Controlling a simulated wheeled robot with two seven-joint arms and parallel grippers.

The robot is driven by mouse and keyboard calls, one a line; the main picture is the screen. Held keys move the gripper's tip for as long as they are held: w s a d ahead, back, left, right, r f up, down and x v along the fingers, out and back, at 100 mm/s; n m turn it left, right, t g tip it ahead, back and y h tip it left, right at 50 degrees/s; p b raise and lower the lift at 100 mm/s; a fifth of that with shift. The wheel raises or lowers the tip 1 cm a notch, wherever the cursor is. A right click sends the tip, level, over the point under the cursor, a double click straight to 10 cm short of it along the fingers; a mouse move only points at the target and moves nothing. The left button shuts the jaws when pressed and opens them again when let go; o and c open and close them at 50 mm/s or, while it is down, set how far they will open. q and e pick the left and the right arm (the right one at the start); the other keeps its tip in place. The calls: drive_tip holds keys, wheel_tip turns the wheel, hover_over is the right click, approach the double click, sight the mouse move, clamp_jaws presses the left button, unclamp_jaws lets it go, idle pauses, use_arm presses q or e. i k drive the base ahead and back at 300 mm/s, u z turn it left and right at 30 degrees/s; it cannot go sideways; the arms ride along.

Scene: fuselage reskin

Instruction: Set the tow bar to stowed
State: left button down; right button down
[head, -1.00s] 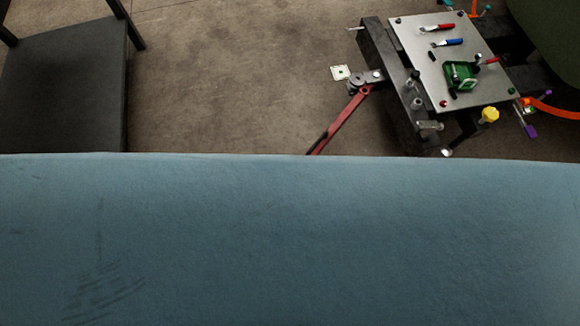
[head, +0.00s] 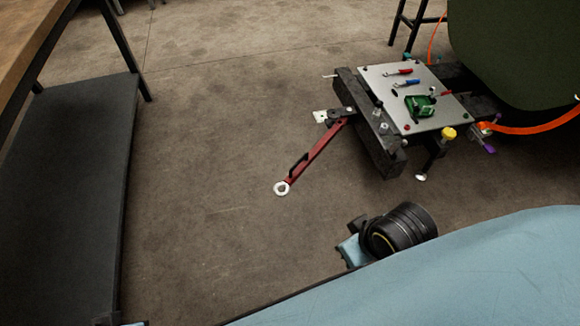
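The tow bar (head: 316,152) is a dark red bar with a pale ring at its free end. It is hinged at a dark bracket on the left side of the wheeled cart (head: 378,135). It slants down and to the left from the hinge, out away from the cart, with its ring end low, near the floor. A small pale marked plate (head: 320,116) sits beside the hinge. Neither of my grippers shows in the head view.
The cart's grey top plate (head: 425,108) carries red and blue handles and a green block. An orange hose (head: 540,129) runs right. A workbench with a dark lower shelf (head: 68,180) stands left. A black cylinder (head: 400,229) is in front, by a light blue surface (head: 470,275). Floor around the bar is clear.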

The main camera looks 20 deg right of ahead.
sight(306, 161)
drive_tip(key=z, duration=0.3)
drive_tip(key=i, duration=0.85)
drive_tip(key=z, duration=0.05)
